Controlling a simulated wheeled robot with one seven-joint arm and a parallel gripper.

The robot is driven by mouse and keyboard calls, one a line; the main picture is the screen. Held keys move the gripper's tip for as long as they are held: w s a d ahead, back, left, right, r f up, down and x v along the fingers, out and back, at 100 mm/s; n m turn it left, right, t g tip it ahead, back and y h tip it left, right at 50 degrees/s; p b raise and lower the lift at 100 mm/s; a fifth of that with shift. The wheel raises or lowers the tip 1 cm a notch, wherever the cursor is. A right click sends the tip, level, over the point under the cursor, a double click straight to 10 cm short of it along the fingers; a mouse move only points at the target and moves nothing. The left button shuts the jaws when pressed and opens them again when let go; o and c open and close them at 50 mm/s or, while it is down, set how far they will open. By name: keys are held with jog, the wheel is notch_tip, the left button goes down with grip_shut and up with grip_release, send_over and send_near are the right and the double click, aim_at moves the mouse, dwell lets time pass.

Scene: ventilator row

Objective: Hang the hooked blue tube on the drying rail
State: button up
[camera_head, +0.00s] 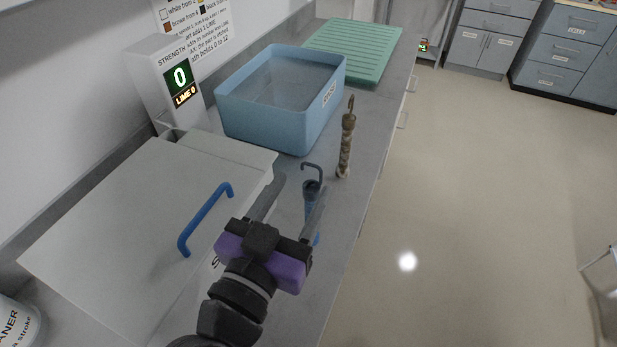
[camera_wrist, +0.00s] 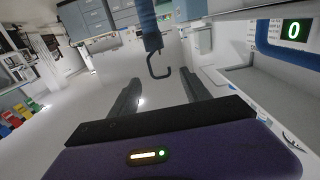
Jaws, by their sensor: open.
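The hooked blue tube (camera_head: 310,207) stands roughly upright over the grey counter, with a dark hook at its top. The right finger hides part of the tube. I cannot make out the drying rail in either view.
A brown, mottled hooked tube (camera_head: 346,148) stands just behind the blue one. A blue basin (camera_head: 232,115), a green ridged mat (camera_head: 352,50) and a display reading 0 (camera_head: 180,77) lie farther back. A white lidded box with a blue handle (camera_head: 205,218) is at left.

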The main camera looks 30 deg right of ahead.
jog(key=b+v, duration=0.1)
jog(key=v, duration=0.6)
dwell(0.4)
